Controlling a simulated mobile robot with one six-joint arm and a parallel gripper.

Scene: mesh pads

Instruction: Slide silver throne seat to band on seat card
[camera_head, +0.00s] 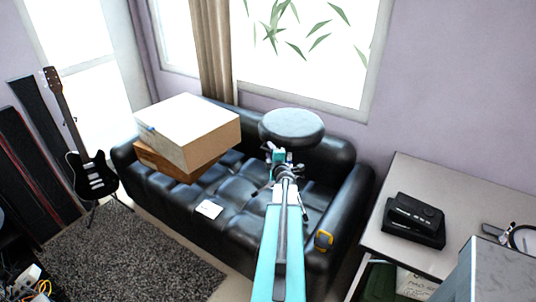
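A round padded throne seat (291,124) with a dark grey top is at the right part of the black sofa, near the backrest. A small white card (208,209) with faint marks lies on the sofa's front seat cushions, left of my arm. The marks are too small to read. My gripper (279,156) is at the near edge of the throne seat, pointing away from the camera. I cannot tell whether it touches the seat. Its fingers are too small and partly hidden to tell if they are open or shut. Whatever is under the seat is hidden.
The black sofa (224,195) has two stacked boxes (190,130) on its left half. A desk (460,220) with a black device (414,216) stands right. A guitar (92,176) stands left. The cushions around the card are clear.

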